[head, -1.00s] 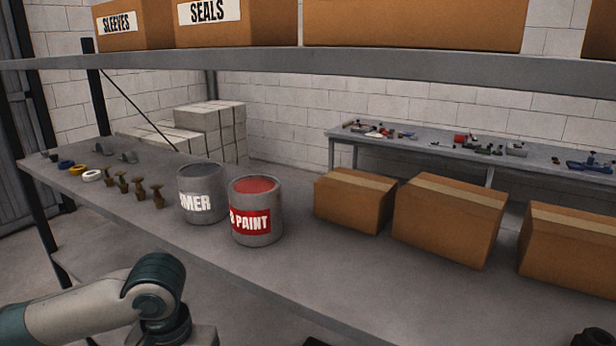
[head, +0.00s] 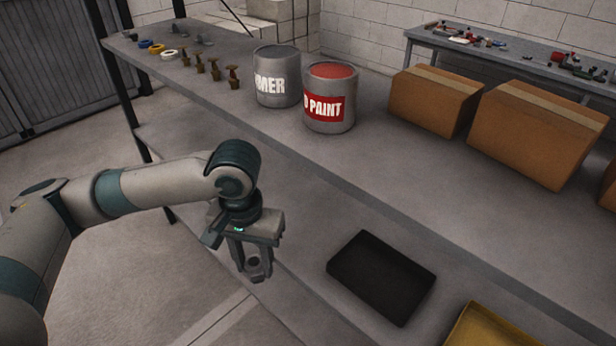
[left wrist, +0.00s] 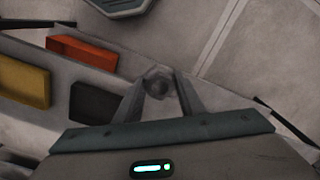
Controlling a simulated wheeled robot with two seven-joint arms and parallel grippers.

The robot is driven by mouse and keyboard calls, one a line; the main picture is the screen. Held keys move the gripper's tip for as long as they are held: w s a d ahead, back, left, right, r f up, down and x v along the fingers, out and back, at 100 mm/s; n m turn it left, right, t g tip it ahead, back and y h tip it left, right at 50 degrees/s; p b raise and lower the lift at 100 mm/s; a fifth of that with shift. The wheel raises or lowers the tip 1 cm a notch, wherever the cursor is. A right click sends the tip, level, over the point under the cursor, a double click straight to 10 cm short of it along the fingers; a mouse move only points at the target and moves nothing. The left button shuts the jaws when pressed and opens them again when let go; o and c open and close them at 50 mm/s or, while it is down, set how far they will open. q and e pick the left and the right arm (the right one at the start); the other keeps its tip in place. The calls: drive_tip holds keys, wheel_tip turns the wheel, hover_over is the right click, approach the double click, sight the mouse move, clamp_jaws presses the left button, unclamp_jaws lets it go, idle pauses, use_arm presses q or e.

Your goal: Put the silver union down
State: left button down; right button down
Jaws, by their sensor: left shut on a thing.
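My left gripper (head: 252,258) hangs fingers-down near the lower shelf's front edge in the head view. It is shut on the silver union (head: 254,266), a small grey metal piece between the fingertips. The union also shows in the left wrist view (left wrist: 157,83), held between the two fingers. The gripper is to the left of a black tray (head: 381,276) and apart from it. My right gripper is not in view.
A yellow tray (head: 488,328) lies right of the black one; the left wrist view also shows an orange tray (left wrist: 82,55). On the upper board stand a grey can (head: 277,77), a red paint can (head: 330,98), brass valves (head: 233,78) and cardboard boxes (head: 434,101).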

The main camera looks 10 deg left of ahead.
use_arm(q)
drive_tip(key=s+f, duration=0.3)
drive_tip(key=f, duration=0.9)
drive_tip(key=shift+s+f, duration=0.2)
drive_tip(key=shift+s, duration=0.15)
drive_tip(key=shift+s, duration=0.1)
